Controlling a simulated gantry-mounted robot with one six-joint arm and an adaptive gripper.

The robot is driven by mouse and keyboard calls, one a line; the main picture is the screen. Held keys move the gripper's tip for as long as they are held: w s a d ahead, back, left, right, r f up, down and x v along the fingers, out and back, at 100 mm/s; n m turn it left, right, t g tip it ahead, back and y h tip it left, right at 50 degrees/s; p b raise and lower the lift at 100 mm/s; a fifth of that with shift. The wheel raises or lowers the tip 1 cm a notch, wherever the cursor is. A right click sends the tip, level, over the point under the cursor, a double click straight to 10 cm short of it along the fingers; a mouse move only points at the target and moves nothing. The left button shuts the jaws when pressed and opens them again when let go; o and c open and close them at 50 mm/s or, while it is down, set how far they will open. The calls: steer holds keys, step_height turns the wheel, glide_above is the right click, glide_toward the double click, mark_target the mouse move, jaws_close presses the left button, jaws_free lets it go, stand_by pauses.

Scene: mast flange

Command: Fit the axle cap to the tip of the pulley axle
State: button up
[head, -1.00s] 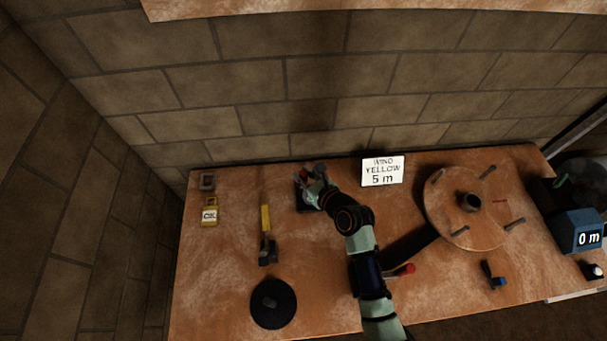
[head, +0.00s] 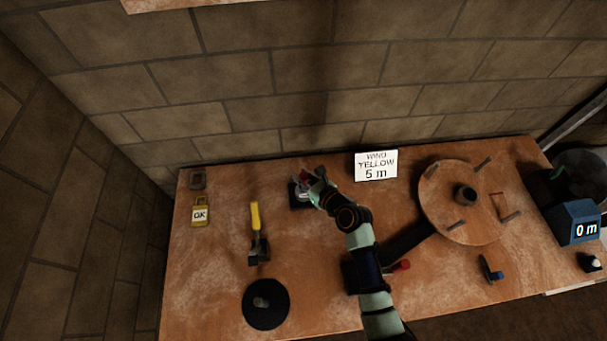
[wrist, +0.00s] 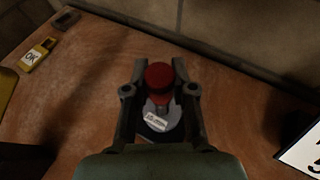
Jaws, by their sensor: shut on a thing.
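A red cap (wrist: 159,76), which looks like the axle cap, sits between the fingertips of my gripper (wrist: 160,70). The fingers are shut on its sides. Below it in the wrist view is a grey round part (wrist: 160,122) with a small white label, which may be the pulley. In the head view my gripper (head: 313,178) is over a small dark base (head: 296,199) near the back of the bench. The axle tip is hidden under the cap and fingers. I cannot tell whether the cap touches it.
The bench (head: 215,265) holds a yellow-handled tool (head: 255,216), a black disc (head: 266,304), a yellow OK tag (head: 200,213) and a wooden reel (head: 450,215) with pegs. A white sign (head: 376,165) stands right of my gripper. A brick wall (head: 300,95) is close behind.

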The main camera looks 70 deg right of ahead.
steer(key=shift+f+b, duration=0.35)
steer(key=shift+f, duration=0.5)
steer(key=shift+p, duration=1)
stand_by(0.7)
steer(key=shift+f+b, duration=1.5)
steer(key=shift+f, duration=0.6)
steer(key=o, duration=1)
steer(key=shift+s, duration=0.1)
steer(key=v, duration=1.1)
steer(key=shift+s+a+r, duration=0.15)
steer(key=shift+s+a, duration=0.1)
steer(key=shift+s, duration=0.05)
